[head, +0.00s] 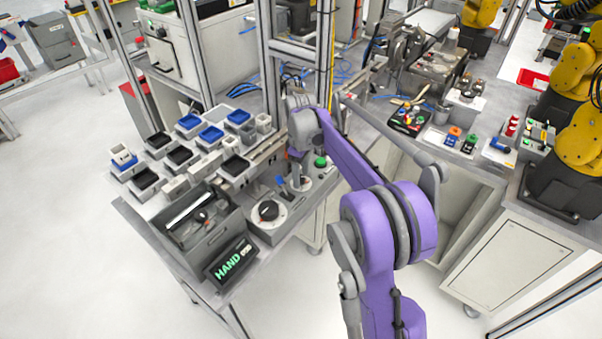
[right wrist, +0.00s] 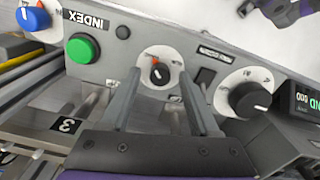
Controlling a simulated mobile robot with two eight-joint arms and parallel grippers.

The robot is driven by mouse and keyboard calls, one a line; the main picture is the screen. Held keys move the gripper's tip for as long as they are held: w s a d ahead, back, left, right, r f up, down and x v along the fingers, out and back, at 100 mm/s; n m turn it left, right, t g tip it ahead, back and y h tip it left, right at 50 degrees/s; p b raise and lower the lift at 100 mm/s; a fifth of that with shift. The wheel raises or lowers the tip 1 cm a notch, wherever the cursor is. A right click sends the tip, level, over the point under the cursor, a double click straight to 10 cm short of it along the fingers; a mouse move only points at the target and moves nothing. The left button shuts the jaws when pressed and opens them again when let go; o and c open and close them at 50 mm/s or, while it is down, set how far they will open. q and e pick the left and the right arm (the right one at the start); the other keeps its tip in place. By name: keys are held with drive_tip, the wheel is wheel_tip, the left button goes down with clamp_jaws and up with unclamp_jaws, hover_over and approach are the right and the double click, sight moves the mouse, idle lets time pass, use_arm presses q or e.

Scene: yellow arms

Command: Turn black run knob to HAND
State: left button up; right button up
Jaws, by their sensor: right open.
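A small black knob (right wrist: 160,73) with a white pointer sits on a round white plate with an orange mark. A larger black knob (right wrist: 250,98) on a white dial is right of it; this larger knob also shows in the head view (head: 268,210). I cannot read which is labelled run. My right gripper (right wrist: 157,80) is open, its fingers on either side of the small knob in the picture; contact cannot be told. In the head view my right gripper (head: 297,182) is over the panel, largely hidden by its wrist. My left gripper is not in view.
A display (head: 231,262) reads HAND at the panel's left front. A green button (right wrist: 82,48) and a blue knob (right wrist: 33,17) are on the panel's other side. A grey box (head: 203,225) and several small trays stand left of the panel.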

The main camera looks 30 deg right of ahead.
sight(301, 178)
wheel_tip(301, 178, up, 11)
drive_tip(key=shift+p, duration=0.35)
drive_tip(key=shift+f, duration=0.15)
drive_tip(key=s+a+f+m+t, duration=0.1)
drive_tip(key=s+a+m+t, duration=0.2)
drive_tip(key=s+a, duration=0.85)
drive_tip(key=s+a+f+m+t, duration=0.1)
drive_tip(key=s+a+f+m, duration=0.1)
drive_tip(key=s+f, duration=0.3)
drive_tip(key=s+a+f+m+t, duration=0.1)
drive_tip(key=s+f, duration=0.4)
drive_tip(key=s, duration=0.6)
drive_tip(key=shift+a+m+t, duration=0.3)
drive_tip(key=shift+a+m, duration=0.1)
drive_tip(key=shift+m, duration=0.1)
